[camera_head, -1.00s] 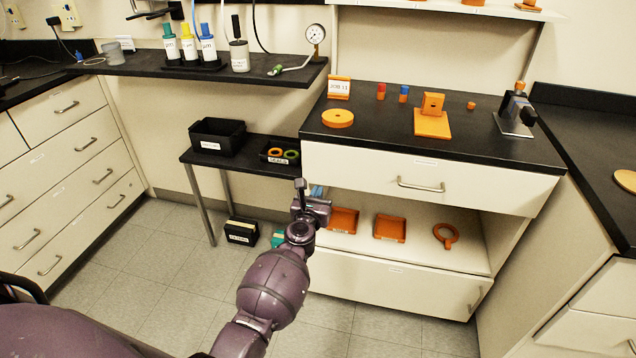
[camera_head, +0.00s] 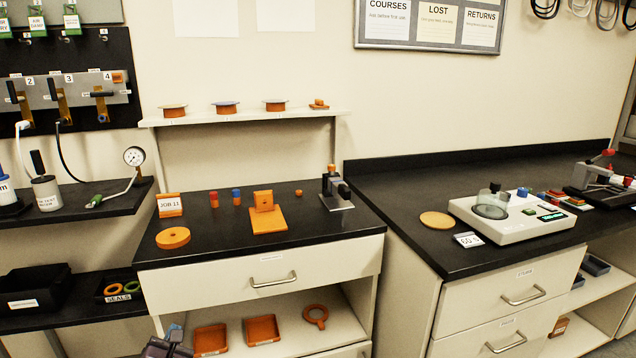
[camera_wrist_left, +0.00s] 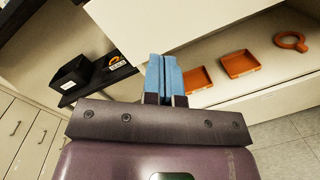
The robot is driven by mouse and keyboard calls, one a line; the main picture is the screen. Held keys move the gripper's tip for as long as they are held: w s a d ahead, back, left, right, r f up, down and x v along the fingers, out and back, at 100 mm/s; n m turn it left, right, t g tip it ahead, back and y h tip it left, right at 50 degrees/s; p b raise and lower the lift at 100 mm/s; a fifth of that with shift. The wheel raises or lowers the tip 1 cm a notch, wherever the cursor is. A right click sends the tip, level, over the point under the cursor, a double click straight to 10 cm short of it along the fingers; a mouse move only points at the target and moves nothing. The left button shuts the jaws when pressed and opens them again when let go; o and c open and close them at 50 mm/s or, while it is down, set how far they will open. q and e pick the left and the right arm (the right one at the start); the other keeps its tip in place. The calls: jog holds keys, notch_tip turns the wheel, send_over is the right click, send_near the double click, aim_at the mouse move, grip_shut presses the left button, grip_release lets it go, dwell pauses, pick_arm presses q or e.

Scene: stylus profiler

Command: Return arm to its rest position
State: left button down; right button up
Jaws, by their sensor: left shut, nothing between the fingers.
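My left gripper (camera_head: 174,334) shows at the bottom edge of the head view, low in front of the cabinet's open shelf. In the left wrist view its two blue fingertips (camera_wrist_left: 165,76) are pressed together with nothing between them. The fingers point toward the cabinet's drawer edge and open shelf, apart from the orange trays as far as I can tell. Most of my left arm is below the head view. My right gripper is in neither view.
The open shelf holds orange trays (camera_head: 210,339) and an orange ring with a handle (camera_head: 315,316). A black bin (camera_head: 35,289) and a seals tray (camera_head: 122,289) stand on the low side table. The counter (camera_head: 330,222) above carries orange parts. An instrument (camera_head: 515,214) stands on the right counter.

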pick_arm(q)
jog(key=s+d+r+m+g+h+p, duration=0.1)
jog(key=s+d+m+h, duration=0.2)
jog(key=m, duration=0.9)
jog(key=s+d+r+m+h, duration=0.1)
jog(key=s+d+m+h, duration=0.15)
jog(key=s+m, duration=0.65)
jog(key=s+f+m+g+y+p, duration=0.1)
jog(key=s+f+m+g, duration=0.2)
jog(key=s, duration=0.9)
jog(key=s+f+m+g+p, duration=0.2)
jog(key=s+f+m, duration=0.4)
jog(key=s, duration=0.6)
jog(key=shift+s+d+f+m+g+y, duration=0.15)
jog(key=shift+s+d+m+g+y, duration=0.3)
jog(key=shift+m, duration=0.65)
jog(key=shift+w+a, duration=0.1)
jog(key=shift+w, duration=0.05)
